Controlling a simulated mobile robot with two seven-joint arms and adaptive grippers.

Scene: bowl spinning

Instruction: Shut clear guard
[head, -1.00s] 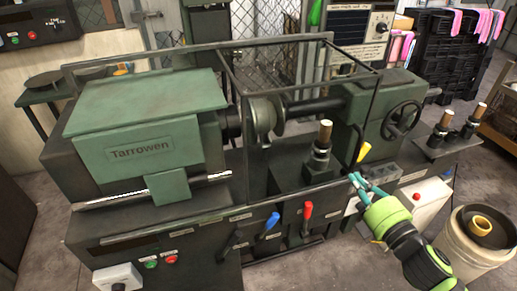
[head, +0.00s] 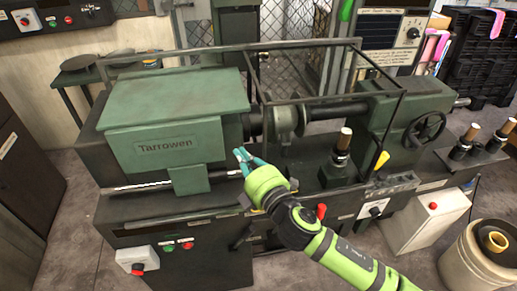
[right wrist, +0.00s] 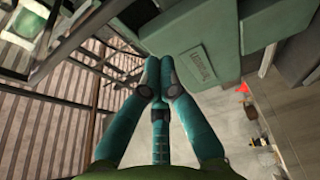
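The clear guard (head: 336,98) shows as a dark box-like frame over the middle of the green lathe, around the spindle and round disc. Its clear panes are hard to make out, and I cannot tell how far it is open. Dark bars (right wrist: 88,70), probably of the guard, show at the left in the right wrist view. My right gripper (head: 241,154) is in front of the headstock's lower right corner, just left of the guard's front upright. Its teal fingertips (right wrist: 158,62) meet with nothing between them. My left gripper is not in view.
The headstock (head: 165,145) marked "Tarrowen" stands left of the guard. The tailstock (head: 405,120) with a handwheel stands right. A yellow-handled lever (head: 381,160) and a wood-topped tool post (head: 341,150) are near the guard's right side. A bucket (head: 480,255) stands at lower right.

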